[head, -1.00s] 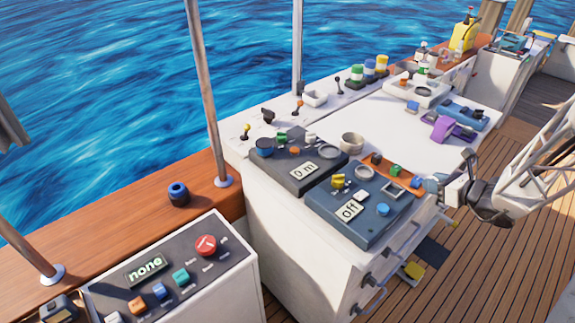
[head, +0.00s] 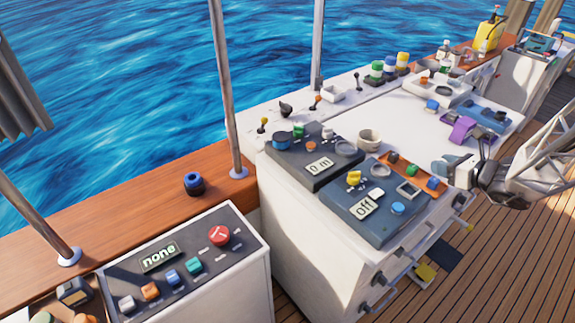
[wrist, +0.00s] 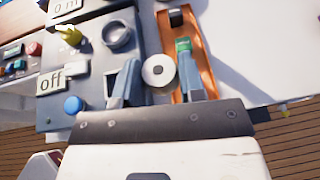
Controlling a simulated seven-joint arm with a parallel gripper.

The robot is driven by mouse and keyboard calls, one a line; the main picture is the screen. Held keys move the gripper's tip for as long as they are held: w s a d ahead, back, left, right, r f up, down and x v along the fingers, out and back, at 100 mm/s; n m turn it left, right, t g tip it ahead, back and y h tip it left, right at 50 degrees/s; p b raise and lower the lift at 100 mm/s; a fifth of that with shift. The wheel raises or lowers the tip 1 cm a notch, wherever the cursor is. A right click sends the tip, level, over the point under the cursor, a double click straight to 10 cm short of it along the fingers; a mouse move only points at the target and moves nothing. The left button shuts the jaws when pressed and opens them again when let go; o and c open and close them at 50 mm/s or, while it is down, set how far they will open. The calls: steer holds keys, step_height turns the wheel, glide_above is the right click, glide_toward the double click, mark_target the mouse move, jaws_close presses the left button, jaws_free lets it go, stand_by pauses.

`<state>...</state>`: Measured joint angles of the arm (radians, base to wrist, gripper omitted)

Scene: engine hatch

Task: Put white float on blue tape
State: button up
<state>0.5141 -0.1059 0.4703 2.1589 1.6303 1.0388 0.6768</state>
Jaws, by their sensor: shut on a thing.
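In the head view my gripper (head: 447,168) is above the right end of the orange tray; the float is too small to make out clearly there. The blue tape (head: 194,184) is a dark blue roll lying flat on the wooden ledge at left, far from my gripper.
The orange tray (head: 405,171) holds several small coloured pieces. Consoles with knobs (head: 362,208) and a panel with a red button (head: 219,236) stand between my gripper and the tape. A metal post (head: 228,100) rises just right of the tape.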

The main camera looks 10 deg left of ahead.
mark_target(194, 178)
steer(key=w+a+n+g, duration=0.1)
steer(key=a, duration=0.5)
steer(key=w+a+n+y, duration=0.1)
steer(key=w+a, duration=0.1)
steer(key=a, duration=0.4)
steer(key=w+a+n+g+y, duration=0.1)
steer(key=w+a, duration=0.1)
steer(key=a, duration=0.4)
steer(key=shift+w+g, duration=0.2)
steer(key=shift+g, duration=0.1)
steer(key=a+n+g, duration=0.1)
steer(key=a, duration=0.6)
steer(key=a+n+g+y, duration=0.1)
steer(key=a, duration=0.6)
steer(key=a+n+g+y, duration=0.1)
steer(key=a, duration=0.6)
steer(key=shift+s+a, duration=0.15)
steer(key=shift+s, duration=0.15)
steer(key=s+a+n+g, duration=0.15)
steer(key=s+a, duration=0.25)
steer(key=a, duration=0.4)
steer(key=s+a+n+g+y, duration=0.1)
steer(key=s+a+g, duration=0.15)
steer(key=a, duration=0.65)
steer(key=s+a+n+g, duration=0.15)
steer(key=s+a, duration=0.25)
steer(key=a, duration=0.4)
step_height(194, 178, down, 11)
steer(key=shift+f+t, duration=0.15)
steer(key=shift+t, duration=0.2)
